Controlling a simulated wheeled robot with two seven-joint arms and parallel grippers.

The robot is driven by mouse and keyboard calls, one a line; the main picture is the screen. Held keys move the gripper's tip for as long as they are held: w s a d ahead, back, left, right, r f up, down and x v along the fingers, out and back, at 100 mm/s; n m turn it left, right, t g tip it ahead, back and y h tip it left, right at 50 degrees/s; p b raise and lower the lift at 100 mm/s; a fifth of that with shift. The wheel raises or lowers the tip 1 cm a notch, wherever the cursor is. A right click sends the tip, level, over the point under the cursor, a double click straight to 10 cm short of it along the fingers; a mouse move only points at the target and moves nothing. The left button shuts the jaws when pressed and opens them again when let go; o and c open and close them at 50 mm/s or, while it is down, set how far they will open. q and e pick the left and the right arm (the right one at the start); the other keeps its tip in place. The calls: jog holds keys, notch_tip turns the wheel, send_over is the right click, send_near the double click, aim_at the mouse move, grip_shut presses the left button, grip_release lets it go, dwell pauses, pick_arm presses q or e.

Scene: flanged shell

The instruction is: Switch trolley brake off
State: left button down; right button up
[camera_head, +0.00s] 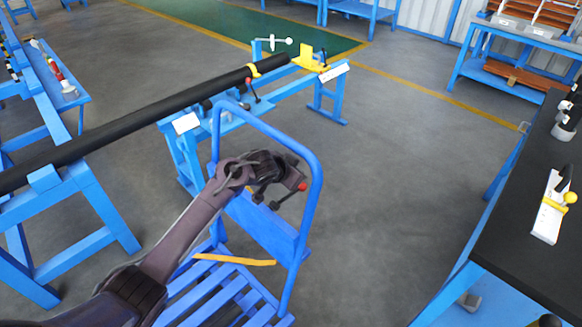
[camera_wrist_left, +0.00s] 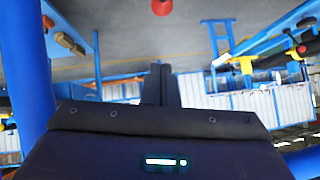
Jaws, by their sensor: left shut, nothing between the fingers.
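The blue trolley (camera_head: 316,215) stands in the middle of the head view, with a tall tube handle, a solid panel and a slatted deck. A red knob (camera_head: 303,187) shows beside my left gripper, near the panel, on what looks like a short dark lever. A red ball also shows at the top edge of the left wrist view (camera_wrist_left: 162,6). My left gripper (camera_head: 262,192) is inside the handle frame, close to the knob. Its fingers (camera_wrist_left: 160,85) are shut and empty, apart from the ball. The lever's base is partly hidden by the gripper. My right gripper is not in view.
An orange-yellow strip (camera_head: 235,260) lies across the trolley deck. A long black pipe (camera_head: 150,115) rests on blue stands behind and left. A dark-topped bench (camera_head: 520,220) stands at the right. Grey floor (camera_head: 380,180) between trolley and bench is clear.

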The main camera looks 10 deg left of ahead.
pick_arm(q)
jog(key=shift+v, duration=2)
jog(key=shift+d+r, duration=0.1)
jog(key=shift+d, duration=0.1)
